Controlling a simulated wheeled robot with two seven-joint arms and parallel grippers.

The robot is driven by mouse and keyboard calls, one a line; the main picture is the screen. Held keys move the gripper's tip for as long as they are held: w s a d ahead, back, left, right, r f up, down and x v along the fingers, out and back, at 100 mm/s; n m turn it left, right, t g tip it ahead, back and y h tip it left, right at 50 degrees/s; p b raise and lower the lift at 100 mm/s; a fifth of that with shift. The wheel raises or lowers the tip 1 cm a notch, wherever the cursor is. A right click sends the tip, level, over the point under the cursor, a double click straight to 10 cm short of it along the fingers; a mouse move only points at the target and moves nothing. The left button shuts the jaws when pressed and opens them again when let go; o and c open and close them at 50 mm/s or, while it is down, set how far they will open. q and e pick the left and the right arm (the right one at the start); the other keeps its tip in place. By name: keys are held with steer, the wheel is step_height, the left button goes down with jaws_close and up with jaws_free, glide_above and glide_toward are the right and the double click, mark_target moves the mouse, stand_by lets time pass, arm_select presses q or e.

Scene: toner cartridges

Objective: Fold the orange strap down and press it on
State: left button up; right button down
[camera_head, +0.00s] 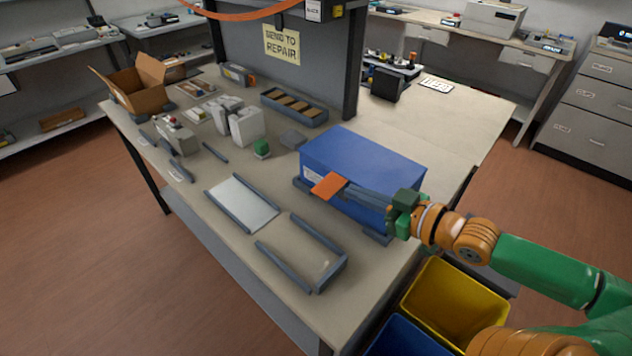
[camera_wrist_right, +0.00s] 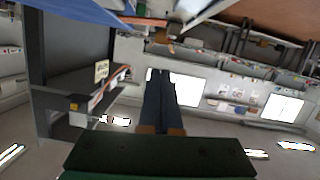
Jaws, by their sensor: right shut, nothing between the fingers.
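The orange strap (camera_head: 328,185) is a short flat piece at the front left of a large blue box (camera_head: 362,165). It sticks out past the box's front face. My right gripper (camera_head: 350,189) reaches in from the right along the box's front, its dark fingers shut and empty. Its tips are beside the strap's right side; I cannot tell whether they touch it. In the right wrist view the two fingers (camera_wrist_right: 158,80) lie together, a thin orange edge (camera_wrist_right: 140,21) shows beyond them, and part of the blue box (camera_wrist_right: 75,10) is at the top left. My left gripper is not in view.
The box rests on dark rails on the bench (camera_head: 300,228). A white plate between rails (camera_head: 242,203) and a grey frame (camera_head: 303,255) lie in front. A green object (camera_head: 261,148) stands left of the box. Yellow (camera_head: 455,300) and blue bins sit below the bench edge.

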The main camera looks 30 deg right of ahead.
steer(key=b, duration=0.4)
glide_above(326, 200)
steer(key=s, duration=0.2)
steer(key=f, duration=0.2)
steer(key=w+f, duration=0.2)
steer(key=f, duration=0.1)
steer(key=shift+f, duration=0.2)
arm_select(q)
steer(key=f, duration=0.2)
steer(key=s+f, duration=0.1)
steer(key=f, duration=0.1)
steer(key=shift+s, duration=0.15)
arm_select(e)
steer(key=shift+s+f, duration=0.1)
steer(key=shift+f, duration=0.2)
